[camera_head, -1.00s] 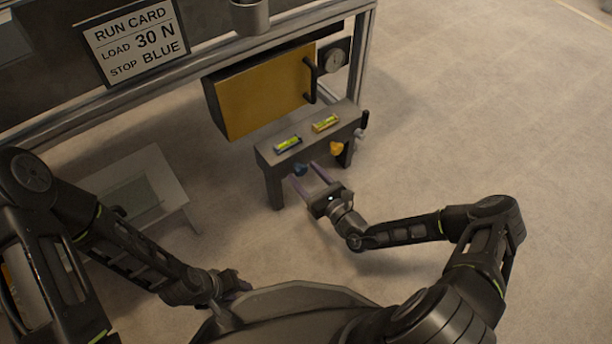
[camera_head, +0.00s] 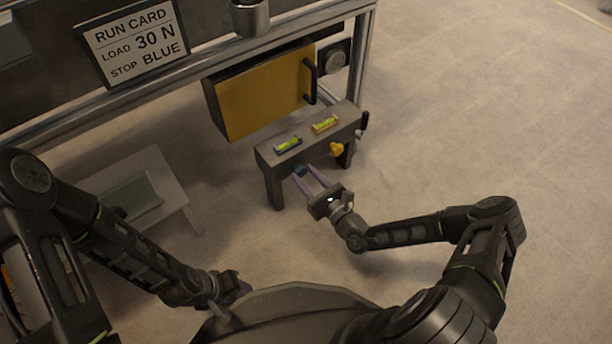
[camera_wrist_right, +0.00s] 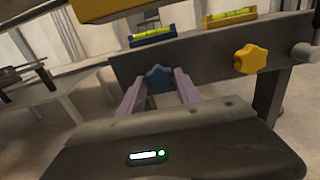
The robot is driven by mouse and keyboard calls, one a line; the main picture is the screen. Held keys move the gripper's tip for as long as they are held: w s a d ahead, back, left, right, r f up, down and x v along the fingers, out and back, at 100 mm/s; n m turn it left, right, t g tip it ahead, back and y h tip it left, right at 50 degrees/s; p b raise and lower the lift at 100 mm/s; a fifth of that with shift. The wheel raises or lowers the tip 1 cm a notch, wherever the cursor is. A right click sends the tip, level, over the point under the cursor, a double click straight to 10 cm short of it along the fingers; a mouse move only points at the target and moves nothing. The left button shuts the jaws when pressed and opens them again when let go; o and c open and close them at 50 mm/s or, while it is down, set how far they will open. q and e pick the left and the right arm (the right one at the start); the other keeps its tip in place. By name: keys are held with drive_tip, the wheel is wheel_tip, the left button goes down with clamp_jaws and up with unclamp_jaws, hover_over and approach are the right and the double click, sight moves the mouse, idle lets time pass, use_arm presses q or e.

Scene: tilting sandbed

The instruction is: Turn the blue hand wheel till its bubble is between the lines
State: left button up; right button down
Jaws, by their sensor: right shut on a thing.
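The blue hand wheel (camera_head: 300,169) is on the front of a grey bench-like stand (camera_head: 268,157). In the right wrist view the wheel (camera_wrist_right: 158,76) sits between the pale purple fingers. My right gripper (camera_head: 308,179) is shut on it. The blue-framed level (camera_head: 288,145) lies on top of the stand above the wheel. Its green vial also shows in the right wrist view (camera_wrist_right: 152,35), but where its bubble lies against the lines is too small to tell. My left gripper (camera_head: 232,285) is low at the left, away from the stand; its fingers are unclear.
A yellow hand wheel (camera_head: 337,149) and a yellow-framed level (camera_head: 326,124) are to the right on the same stand. A yellow box door (camera_head: 262,92) with a dark handle and a round gauge (camera_head: 334,62) are behind. A low table (camera_head: 150,190) stands left. Floor at right is clear.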

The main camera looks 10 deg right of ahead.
drive_tip(key=shift+r+m+p, duration=0.1)
drive_tip(key=shift+m+p, duration=1.05)
drive_tip(key=shift+m, duration=0.45)
drive_tip(key=m+p, duration=0.1)
drive_tip(key=m, duration=0.2)
drive_tip(key=shift+m, duration=0.3)
drive_tip(key=m, duration=0.3)
drive_tip(key=shift+m+p, duration=0.3)
drive_tip(key=shift+m, duration=2.2)
drive_tip(key=c, duration=0.9)
unclamp_jaws()
drive_tip(key=shift+o, duration=0.2)
drive_tip(key=shift+s, duration=0.1)
